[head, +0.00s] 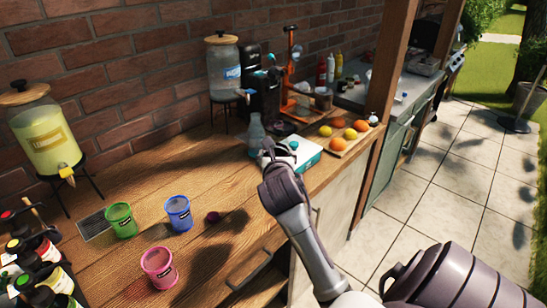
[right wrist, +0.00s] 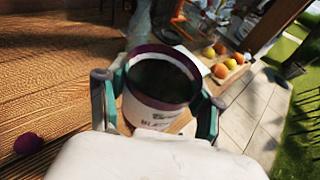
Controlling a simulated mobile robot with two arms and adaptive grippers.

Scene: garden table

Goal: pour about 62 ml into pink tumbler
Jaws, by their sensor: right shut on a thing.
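The pink tumbler (head: 158,267) stands upright on the wooden table at the lower left in the head view. My right gripper (head: 277,155) is above the table's right part, well to the right of and beyond the tumbler. In the right wrist view my right gripper (right wrist: 160,105) is shut around a white container (right wrist: 155,113) with a purple rim, an open top and a dark inside. Its label is only partly readable. In the head view the container is mostly hidden by my gripper. My left gripper is in neither view.
Green (head: 120,220) and blue (head: 178,213) tumblers stand near the pink one. A small purple round thing (head: 212,217) lies beside them. Several bottles (head: 38,262) crowd the left edge. A yellow dispenser (head: 45,135), a clear bottle (head: 256,133) and a fruit board (head: 340,138) stand farther back.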

